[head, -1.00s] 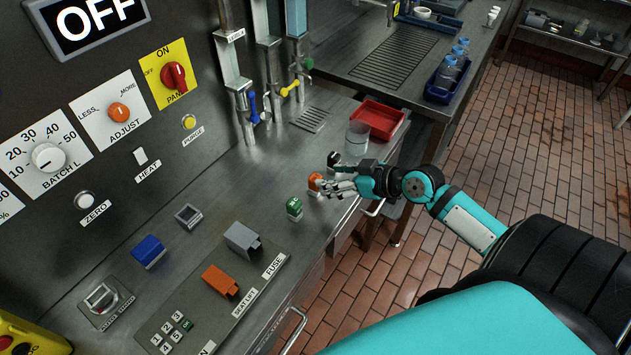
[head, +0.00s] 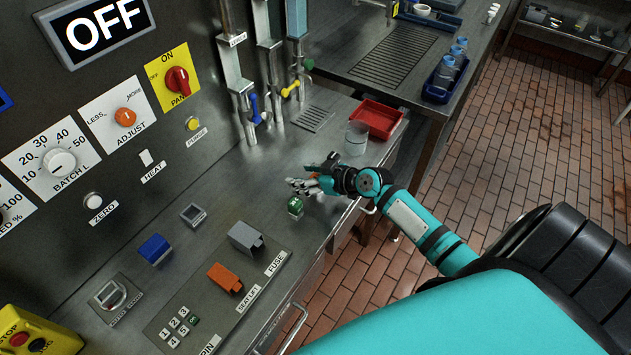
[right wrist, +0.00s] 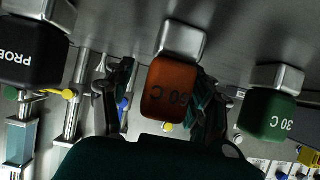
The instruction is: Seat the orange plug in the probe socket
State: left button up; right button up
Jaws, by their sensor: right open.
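The orange plug (right wrist: 170,92), marked 60 C with a metal end, is in the middle of the right wrist view. My right gripper (right wrist: 163,100) is open, with a dark finger on either side of the plug. Contact cannot be told. In the head view my right gripper (head: 314,184) is low over the counter and hides most of the plug. A square framed socket (head: 192,215) and a larger framed fitting (head: 114,296) are on the counter at left. Their labels are too small to tell which is the probe socket. My left gripper is not in view.
A green plug (head: 295,206), marked 30 C in the right wrist view, stands beside my gripper. A black block (right wrist: 33,52) marked PROB is on the other side. A blue block (head: 154,249), grey cover (head: 245,237) and orange cover (head: 225,277) stand near the sockets.

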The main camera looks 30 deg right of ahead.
jog(key=shift+c, duration=0.4)
grip_shut()
jog(key=shift+r, duration=0.1)
